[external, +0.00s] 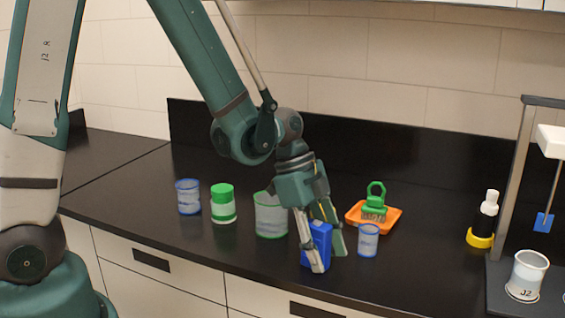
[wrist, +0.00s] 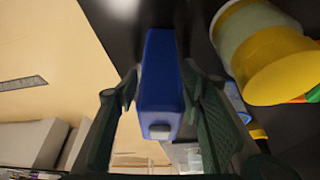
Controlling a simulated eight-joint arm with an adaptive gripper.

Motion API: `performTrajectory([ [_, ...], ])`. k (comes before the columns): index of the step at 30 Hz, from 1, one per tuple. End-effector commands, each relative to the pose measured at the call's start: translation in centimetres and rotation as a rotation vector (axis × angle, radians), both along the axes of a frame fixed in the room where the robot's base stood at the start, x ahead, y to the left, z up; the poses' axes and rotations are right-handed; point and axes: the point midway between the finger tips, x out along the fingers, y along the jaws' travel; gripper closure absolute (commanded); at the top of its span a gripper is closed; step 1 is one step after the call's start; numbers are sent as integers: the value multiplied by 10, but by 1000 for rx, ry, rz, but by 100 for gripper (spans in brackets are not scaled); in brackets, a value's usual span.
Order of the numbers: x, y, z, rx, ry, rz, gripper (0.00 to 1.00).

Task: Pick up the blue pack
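The blue pack (external: 317,243) is an upright box near the front of the black counter, partly covered by my gripper in the external view. My gripper (external: 326,262) points down with one finger on each side of it. In the wrist view the blue pack (wrist: 160,85) runs between the two fingers of my gripper (wrist: 160,80), with a pale square at its near end. The fingertips are very close to its sides; whether they press on it, I cannot tell. The pack's base is hard to make out.
A grey-green can (external: 271,218) stands left of my gripper, a small blue-rimmed can (external: 368,241) close on the right. An orange tray (external: 388,222) with a green brush (external: 375,203) lies behind. A green-lidded can (external: 223,204) and blue-banded can (external: 188,197) stand farther left.

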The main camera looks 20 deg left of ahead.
Motion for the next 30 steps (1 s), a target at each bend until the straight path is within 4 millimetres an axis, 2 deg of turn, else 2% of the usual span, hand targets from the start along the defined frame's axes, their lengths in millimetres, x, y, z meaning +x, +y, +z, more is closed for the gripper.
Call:
performTrajectory([
  [3, 0, 0, 0, 0, 0, 0, 62],
  [10, 0, 0, 0, 0, 0, 0, 93],
  [22, 0, 0, 2, 0, 0, 0, 94],
  [30, 0, 0, 14, 0, 0, 0, 94],
])
